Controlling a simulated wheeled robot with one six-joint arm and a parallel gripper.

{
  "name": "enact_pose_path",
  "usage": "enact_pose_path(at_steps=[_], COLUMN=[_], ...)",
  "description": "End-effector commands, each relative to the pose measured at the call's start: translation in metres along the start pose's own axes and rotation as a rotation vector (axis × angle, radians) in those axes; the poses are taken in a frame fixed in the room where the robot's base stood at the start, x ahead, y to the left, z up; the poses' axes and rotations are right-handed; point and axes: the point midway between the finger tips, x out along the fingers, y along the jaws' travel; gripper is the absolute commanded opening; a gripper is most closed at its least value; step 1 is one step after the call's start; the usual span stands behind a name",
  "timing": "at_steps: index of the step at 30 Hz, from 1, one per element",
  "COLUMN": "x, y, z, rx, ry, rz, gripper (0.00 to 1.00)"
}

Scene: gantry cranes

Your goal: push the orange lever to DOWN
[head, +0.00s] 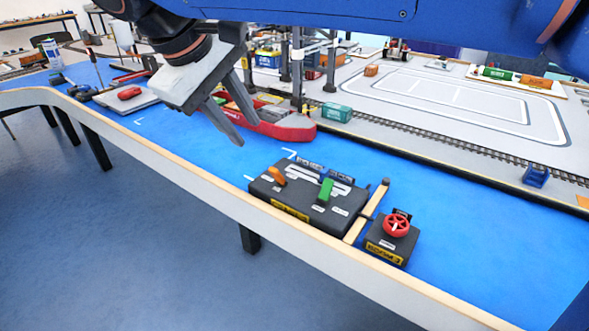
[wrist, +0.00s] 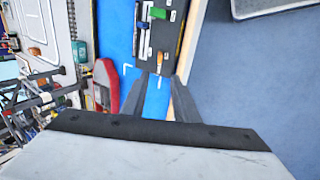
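The orange lever (head: 277,175) stands at the left of a black control box (head: 262,189) on the blue table. The green lever (head: 325,190) stands to its right on the same box. In the wrist view, the orange lever (wrist: 159,58) shows just beyond my fingertips, and the green lever (wrist: 157,13) is farther off. My gripper (head: 228,118) is in the air up and left of the box, fingers apart with nothing between them. It also shows in the wrist view (wrist: 160,80). The lettering by the levers is too small to read.
A smaller box with a red wheel (head: 397,225) sits right of the control box, with a wooden stick (head: 366,212) between them. A red ship (head: 283,128) lies behind my gripper. The blue table at right is mostly clear.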

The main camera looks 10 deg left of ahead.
Motion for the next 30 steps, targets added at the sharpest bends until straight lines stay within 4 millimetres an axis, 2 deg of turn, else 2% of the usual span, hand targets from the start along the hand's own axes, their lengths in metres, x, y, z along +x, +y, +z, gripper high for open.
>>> enact_pose_path(at_steps=[4, 8, 24, 30], x=[0.010, 0.029, 0.125, 0.154], y=[0.000, 0.000, 0.000, 0.000], z=[0.000, 0.001, 0.001, 0.001], rx=[-0.003, -0.002, 0.000, 0.001], ry=[-0.001, -0.003, -0.004, -0.003], rz=[0.000, 0.000, 0.001, 0.001], gripper=[0.27, 0.27, 0.27, 0.27])
